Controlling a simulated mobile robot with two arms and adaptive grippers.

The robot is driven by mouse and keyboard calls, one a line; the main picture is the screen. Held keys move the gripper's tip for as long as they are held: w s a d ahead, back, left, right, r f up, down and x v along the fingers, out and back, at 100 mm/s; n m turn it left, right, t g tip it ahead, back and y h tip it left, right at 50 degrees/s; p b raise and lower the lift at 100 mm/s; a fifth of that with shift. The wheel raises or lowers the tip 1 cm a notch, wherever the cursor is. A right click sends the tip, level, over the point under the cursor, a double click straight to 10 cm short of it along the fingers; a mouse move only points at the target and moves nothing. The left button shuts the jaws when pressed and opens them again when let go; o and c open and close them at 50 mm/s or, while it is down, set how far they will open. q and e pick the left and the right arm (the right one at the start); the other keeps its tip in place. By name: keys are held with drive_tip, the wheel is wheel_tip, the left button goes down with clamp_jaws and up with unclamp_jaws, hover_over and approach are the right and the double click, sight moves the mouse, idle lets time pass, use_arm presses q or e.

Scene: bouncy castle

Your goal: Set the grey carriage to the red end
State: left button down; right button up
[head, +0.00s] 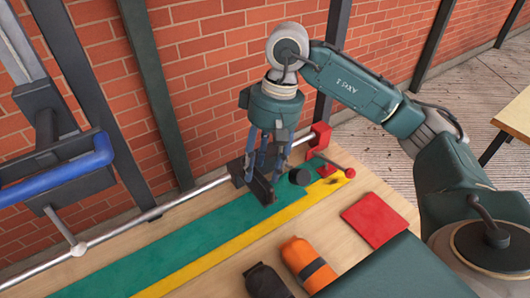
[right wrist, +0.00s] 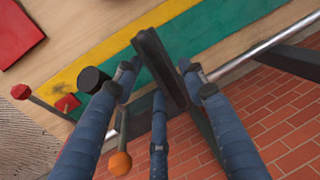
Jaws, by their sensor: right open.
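The grey carriage (head: 255,183) is a dark block with an upright plate, on a metal rail (head: 170,205) along the back of the table. Its long dark plate also shows in the right wrist view (right wrist: 162,68). The red end is a red bracket (head: 320,138) at the rail's right end, a short way right of the carriage. My right gripper (head: 264,172) points down over the carriage. Its blue fingers are open around the plate in the right wrist view (right wrist: 160,82); I cannot tell whether they touch it.
Right of the carriage are a black cylinder (head: 299,176) and a red-knobbed lever (head: 349,173). Green (head: 170,235) and yellow strips lie along the table. A red pad (head: 375,220), orange roll (head: 308,265) and black roll (head: 266,282) lie in front. A brick wall stands behind.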

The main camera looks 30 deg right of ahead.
wheel_tip(320, 180, up, 12)
drive_tip(key=d, duration=0.2)
drive_tip(key=shift+d+f, duration=0.2)
drive_tip(key=shift+f, duration=0.05)
drive_tip(key=f+p, duration=0.1)
drive_tip(key=f, duration=0.3)
drive_tip(key=s+a+f+p, duration=0.1)
drive_tip(key=f+p, duration=0.1)
drive_tip(key=f, duration=0.2)
drive_tip(key=a+f+p, duration=0.1)
drive_tip(key=f+p, duration=0.1)
drive_tip(key=f, duration=0.2)
drive_tip(key=shift+s+a, duration=0.2)
drive_tip(key=shift+s, duration=0.1)
drive_tip(key=shift+r, duration=0.1)
clamp_jaws()
